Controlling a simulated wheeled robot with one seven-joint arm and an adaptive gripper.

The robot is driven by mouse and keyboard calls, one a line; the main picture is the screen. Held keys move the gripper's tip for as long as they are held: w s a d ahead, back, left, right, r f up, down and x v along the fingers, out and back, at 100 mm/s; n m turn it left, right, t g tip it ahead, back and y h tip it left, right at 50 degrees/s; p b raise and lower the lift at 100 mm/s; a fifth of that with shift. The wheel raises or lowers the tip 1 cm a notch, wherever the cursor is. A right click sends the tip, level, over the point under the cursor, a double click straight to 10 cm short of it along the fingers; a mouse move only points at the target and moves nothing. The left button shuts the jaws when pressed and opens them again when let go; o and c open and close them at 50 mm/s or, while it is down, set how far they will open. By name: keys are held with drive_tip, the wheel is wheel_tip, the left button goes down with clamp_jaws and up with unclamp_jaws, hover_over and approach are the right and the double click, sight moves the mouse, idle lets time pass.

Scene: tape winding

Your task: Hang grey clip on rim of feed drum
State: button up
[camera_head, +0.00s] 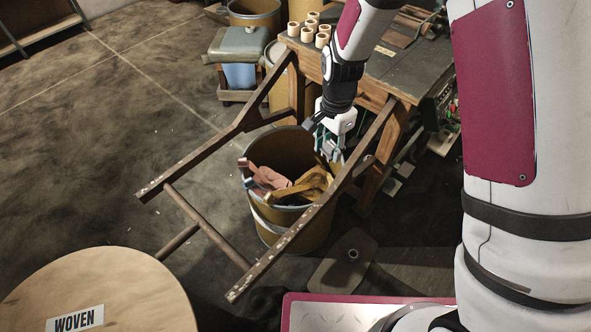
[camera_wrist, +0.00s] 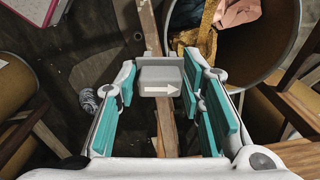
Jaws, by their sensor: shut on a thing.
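My gripper (camera_head: 333,155) is over the right side of the brown feed drum (camera_head: 270,222), close to a rail of the wooden frame. The drum's metal rim (camera_wrist: 262,82) curves at the upper right of the wrist view, apart from the clip in the picture. Pink and ochre cloth (camera_head: 312,184) lies in the drum.
The wooden frame (camera_head: 213,240) reaches across the drum from the workbench (camera_head: 400,72); one of its beams (camera_wrist: 168,130) passes behind the clip. Several pale spools (camera_head: 322,39) stand on the bench. A round wooden disc (camera_head: 120,285) labelled WOVEN is at lower left.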

drive_tip(key=a+f+m+b, duration=0.6)
drive_tip(key=a+f+m, duration=0.1)
drive_tip(key=a+f, duration=0.2)
drive_tip(key=shift+s+d+f+b, duration=0.1)
drive_tip(key=shift+d+f+b, duration=0.05)
drive_tip(key=shift+f+b, duration=3.9)
drive_tip(key=shift+s+d+f+b, duration=0.1)
drive_tip(key=shift+f+b, duration=2.55)
drive_tip(key=shift+f, duration=2.8)
drive_tip(key=o, duration=1)
drive_tip(key=shift+r, duration=0.1)
